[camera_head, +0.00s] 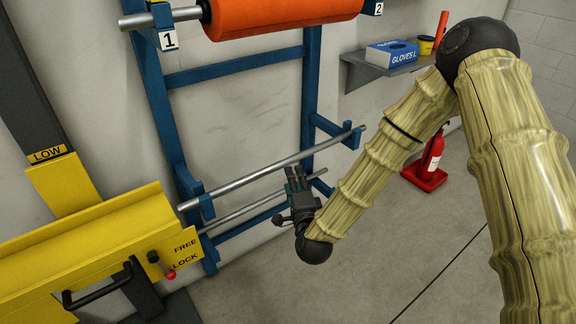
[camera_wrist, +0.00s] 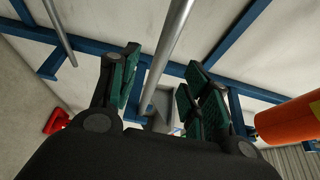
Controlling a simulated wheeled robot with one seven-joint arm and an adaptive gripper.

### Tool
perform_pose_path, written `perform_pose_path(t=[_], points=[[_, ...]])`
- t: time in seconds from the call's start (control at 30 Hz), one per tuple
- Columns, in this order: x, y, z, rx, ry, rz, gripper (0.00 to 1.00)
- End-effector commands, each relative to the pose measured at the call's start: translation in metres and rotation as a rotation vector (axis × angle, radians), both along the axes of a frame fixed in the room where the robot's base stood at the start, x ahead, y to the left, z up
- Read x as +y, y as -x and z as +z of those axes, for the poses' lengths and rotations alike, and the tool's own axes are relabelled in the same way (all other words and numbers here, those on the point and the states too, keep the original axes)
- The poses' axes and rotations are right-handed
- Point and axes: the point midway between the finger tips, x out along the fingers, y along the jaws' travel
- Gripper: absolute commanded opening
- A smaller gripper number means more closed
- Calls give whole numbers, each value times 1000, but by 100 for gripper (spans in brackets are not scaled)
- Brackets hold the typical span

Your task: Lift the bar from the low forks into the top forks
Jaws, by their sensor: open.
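A long steel bar (camera_head: 245,179) lies in a pair of blue forks, the left one (camera_head: 206,206) and the right one (camera_head: 350,137), on the blue rack. A second, thinner-looking bar (camera_head: 240,211) runs below it. My gripper (camera_head: 296,174) is open and empty, close to the upper bar's middle. In the wrist view, that bar (camera_wrist: 176,35) runs between the two spread fingers of my gripper (camera_wrist: 163,78); contact cannot be told. The lower bar (camera_wrist: 57,30) is at upper left there. The highest forks, labelled 1 (camera_head: 168,40) and 2, carry an orange roll (camera_head: 280,12) on a shaft.
A yellow trough (camera_head: 90,235) with a FREE/LOCK lever (camera_head: 160,262) stands at the left, near the bars' left ends. A shelf (camera_head: 385,68) holds a glove box (camera_head: 392,54). A fire extinguisher (camera_head: 432,158) stands at the wall. The floor at lower middle is clear.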

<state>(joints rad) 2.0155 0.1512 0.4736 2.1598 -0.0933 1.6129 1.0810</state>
Motion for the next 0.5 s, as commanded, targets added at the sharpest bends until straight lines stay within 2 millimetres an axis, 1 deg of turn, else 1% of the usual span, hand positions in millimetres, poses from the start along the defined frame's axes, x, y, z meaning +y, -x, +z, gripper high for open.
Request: perform_pose_path(t=[0.1, 0.2, 0.5], points=[[4, -17, 0, -1, 3, 0, 47], [6, -29, 0, 1, 3, 0, 47], [10, -47, 1, 1, 4, 1, 47]])
